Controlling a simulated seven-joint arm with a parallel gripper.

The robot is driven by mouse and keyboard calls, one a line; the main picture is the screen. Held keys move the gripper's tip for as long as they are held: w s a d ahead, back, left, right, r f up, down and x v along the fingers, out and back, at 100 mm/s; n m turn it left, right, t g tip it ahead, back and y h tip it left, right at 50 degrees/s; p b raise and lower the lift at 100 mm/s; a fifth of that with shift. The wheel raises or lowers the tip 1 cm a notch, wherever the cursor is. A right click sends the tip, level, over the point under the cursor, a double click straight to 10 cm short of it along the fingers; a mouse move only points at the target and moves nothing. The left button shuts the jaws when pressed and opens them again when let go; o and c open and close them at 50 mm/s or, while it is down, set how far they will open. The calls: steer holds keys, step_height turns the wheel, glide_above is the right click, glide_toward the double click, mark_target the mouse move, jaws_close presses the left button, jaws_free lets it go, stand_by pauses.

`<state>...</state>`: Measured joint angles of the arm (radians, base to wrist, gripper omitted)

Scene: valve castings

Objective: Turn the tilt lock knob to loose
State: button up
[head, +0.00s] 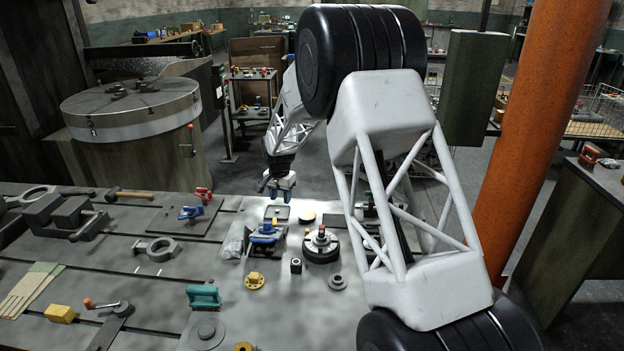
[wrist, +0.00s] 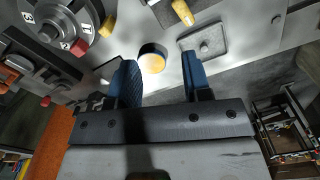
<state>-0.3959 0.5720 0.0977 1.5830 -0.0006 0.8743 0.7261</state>
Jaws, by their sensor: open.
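My gripper (head: 276,194) is open and empty, hanging above the far edge of the bench. In the wrist view its two blue fingers (wrist: 160,72) are spread apart, with a round amber disc (wrist: 152,58) on the bench seen between them. A dark round dial unit (head: 321,249) with a red-topped centre stands on the bench nearer the camera. In the wrist view this unit (wrist: 62,22) shows numbers on its face, and a red knob (wrist: 79,46) shows beside it. I cannot tell for certain which knob is the tilt lock, or its setting. My gripper touches none of these.
A small grey tray (head: 277,213) lies close below my gripper; it also shows in the wrist view (wrist: 208,44). A blue clamp (head: 266,235) stands near the dial unit. A dark slotted block (wrist: 38,58) is at the wrist view's left. My arm hides the bench's right part.

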steer(key=s+d+r, duration=0.8)
steer(key=d+r, duration=0.3)
steer(key=r, duration=0.1)
steer(key=shift+s+d+r+n+t, duration=0.3)
steer(key=shift+s+r+n, duration=0.1)
steer(key=shift+f, duration=0.1)
stand_by(0.4)
steer(key=n, duration=0.5)
glide_above(274, 221)
steer(key=shift+g, duration=0.4)
step_height(274, 221, down, 17)
steer(key=shift+f, duration=0.1)
steer(key=shift+f, duration=3.85)
jaws_close()
